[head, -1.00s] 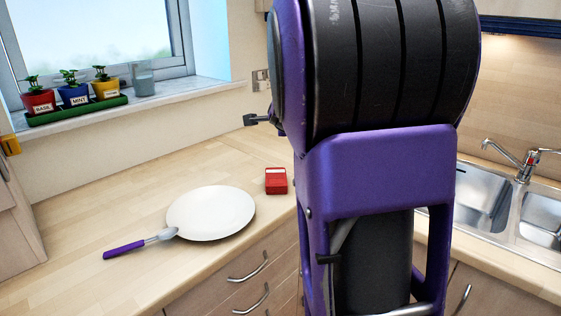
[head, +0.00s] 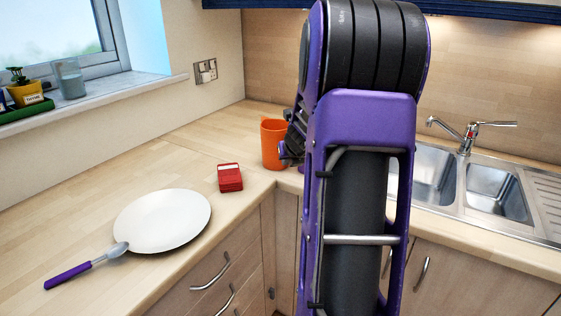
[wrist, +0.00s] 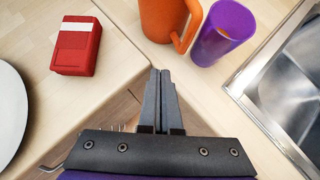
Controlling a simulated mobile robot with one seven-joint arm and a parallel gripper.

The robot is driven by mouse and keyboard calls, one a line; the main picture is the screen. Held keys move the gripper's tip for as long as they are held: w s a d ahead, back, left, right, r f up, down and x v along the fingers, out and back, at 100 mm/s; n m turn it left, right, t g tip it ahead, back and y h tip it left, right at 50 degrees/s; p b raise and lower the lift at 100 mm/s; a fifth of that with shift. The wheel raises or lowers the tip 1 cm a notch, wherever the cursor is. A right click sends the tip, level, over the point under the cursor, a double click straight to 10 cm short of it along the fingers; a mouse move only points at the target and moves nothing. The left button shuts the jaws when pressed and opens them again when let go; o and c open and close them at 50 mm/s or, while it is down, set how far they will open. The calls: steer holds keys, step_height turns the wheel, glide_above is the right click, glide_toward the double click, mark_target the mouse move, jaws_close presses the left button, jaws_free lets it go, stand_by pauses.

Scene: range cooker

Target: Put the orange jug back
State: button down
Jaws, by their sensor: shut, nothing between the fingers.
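The orange jug (head: 273,143) stands on the worktop in the corner, just left of my arm in the head view. In the wrist view the orange jug (wrist: 163,18) is at the top middle, its handle toward the purple cup. My gripper (wrist: 160,73) is shut and empty, its fingertips pointing at the jug from just below it in the picture. The fingers look apart from the jug. In the head view my arm hides most of the gripper.
A purple cup (wrist: 224,33) stands right of the jug, close to the sink (wrist: 292,95). A red box (head: 230,177) is left of the jug. A white plate (head: 162,221) and a purple-handled spoon (head: 86,266) lie further left. The worktop behind the plate is clear.

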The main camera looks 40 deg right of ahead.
mark_target(278, 163)
steer(key=x, duration=0.3)
steer(key=w+r+x, duration=0.1)
steer(key=x, duration=0.4)
steer(key=shift+w+d+p, duration=0.35)
steer(key=shift+w, duration=0.05)
steer(key=shift+w+d+f, duration=0.1)
steer(key=shift+w+d, duration=0.25)
steer(key=shift+w, duration=0.25)
